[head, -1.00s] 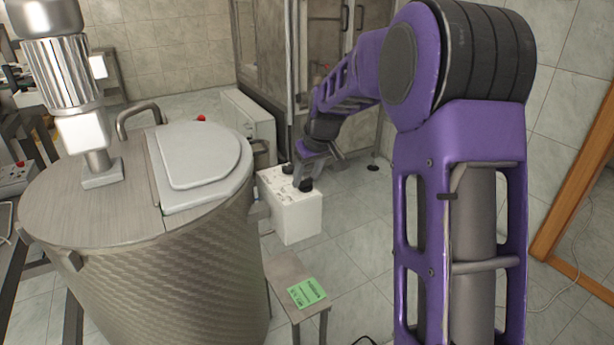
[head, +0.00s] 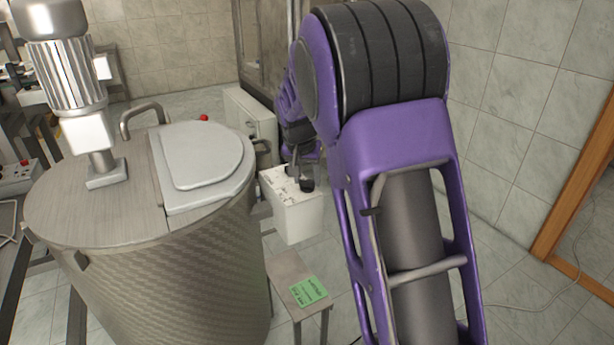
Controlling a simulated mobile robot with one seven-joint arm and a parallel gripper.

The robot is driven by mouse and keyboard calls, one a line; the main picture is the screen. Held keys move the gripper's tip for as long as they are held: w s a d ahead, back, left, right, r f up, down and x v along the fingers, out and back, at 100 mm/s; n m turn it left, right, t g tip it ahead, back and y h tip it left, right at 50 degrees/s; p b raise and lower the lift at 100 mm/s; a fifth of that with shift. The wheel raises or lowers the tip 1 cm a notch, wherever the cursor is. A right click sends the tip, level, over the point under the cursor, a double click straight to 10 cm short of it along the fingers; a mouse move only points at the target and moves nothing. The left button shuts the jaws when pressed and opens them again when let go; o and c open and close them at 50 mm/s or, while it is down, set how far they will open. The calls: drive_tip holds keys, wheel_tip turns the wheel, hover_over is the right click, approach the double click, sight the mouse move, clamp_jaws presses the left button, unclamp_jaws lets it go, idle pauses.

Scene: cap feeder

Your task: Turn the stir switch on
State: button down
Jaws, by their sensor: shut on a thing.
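The white control box (head: 296,215) stands beside the big steel vat, with dark knob-like switches on its top. One black switch (head: 307,185) shows at the front right of the top. My gripper (head: 301,172) comes down from above onto the top of the box and is shut on a switch there. The fingertips are small and dark in this view. I cannot read which label the held switch carries, or which way it is turned. My own purple arm covers the area just right of the box.
The steel vat (head: 175,285) with a grey lid (head: 205,158) and a motor (head: 62,65) fills the left. A small stool (head: 286,268) with a green note (head: 308,292) stands below the box. A grey cabinet (head: 250,120) stands behind.

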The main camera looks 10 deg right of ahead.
drive_tip(key=shift+m, duration=0.3)
drive_tip(key=shift+c, duration=1.6)
unclamp_jaws()
drive_tip(key=p+v, duration=0.2)
drive_tip(key=v, duration=1.5)
drive_tip(key=shift+r, duration=0.3)
drive_tip(key=shift+a, duration=0.2)
